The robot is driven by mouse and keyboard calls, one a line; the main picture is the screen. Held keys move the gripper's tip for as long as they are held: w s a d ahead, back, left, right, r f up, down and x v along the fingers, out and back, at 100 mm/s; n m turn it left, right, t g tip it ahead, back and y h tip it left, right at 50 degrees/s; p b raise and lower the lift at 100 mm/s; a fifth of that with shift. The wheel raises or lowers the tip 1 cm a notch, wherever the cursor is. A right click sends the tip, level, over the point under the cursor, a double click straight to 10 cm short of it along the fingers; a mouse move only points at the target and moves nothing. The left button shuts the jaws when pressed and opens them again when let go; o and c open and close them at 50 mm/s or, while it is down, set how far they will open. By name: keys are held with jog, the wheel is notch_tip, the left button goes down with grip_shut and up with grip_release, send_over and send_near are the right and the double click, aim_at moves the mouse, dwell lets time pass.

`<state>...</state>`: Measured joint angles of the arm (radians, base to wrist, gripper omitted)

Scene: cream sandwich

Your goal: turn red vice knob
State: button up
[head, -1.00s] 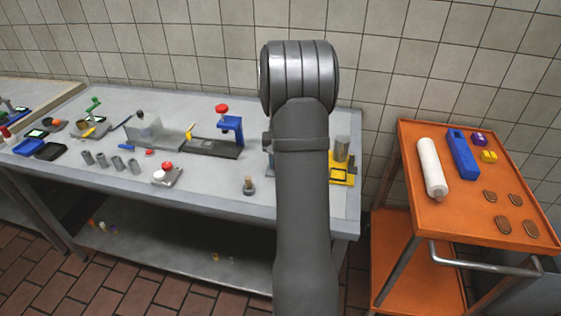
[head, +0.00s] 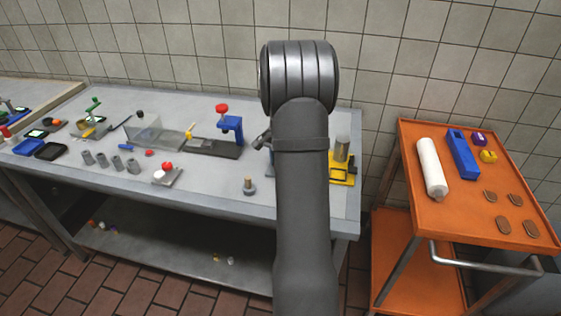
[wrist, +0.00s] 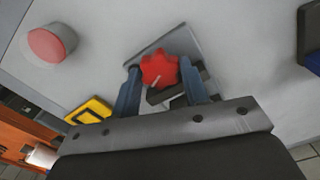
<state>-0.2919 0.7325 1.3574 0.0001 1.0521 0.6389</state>
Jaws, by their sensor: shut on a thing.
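In the wrist view the red vice knob (wrist: 160,68) is a lobed star shape with a pale line on its face. It sits above a grey plate (wrist: 178,42) with dark metal parts beside it. My gripper (wrist: 162,80) is shut on the knob, with one blue-grey finger on each side. In the head view my own arm covers the knob and the vice, and my fingers do not show there.
In the wrist view a round red-topped piece (wrist: 48,45) stands at upper left and a yellow part (wrist: 90,110) lies below it. In the head view a blue stand (head: 232,126) with a red top is left of my arm. An orange cart (head: 460,215) stands right.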

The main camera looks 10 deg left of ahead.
jog(key=shift+m, duration=0.6)
jog(key=o, duration=1)
notch_tip(320, 180, up, 17)
jog(key=shift+r, duration=0.2)
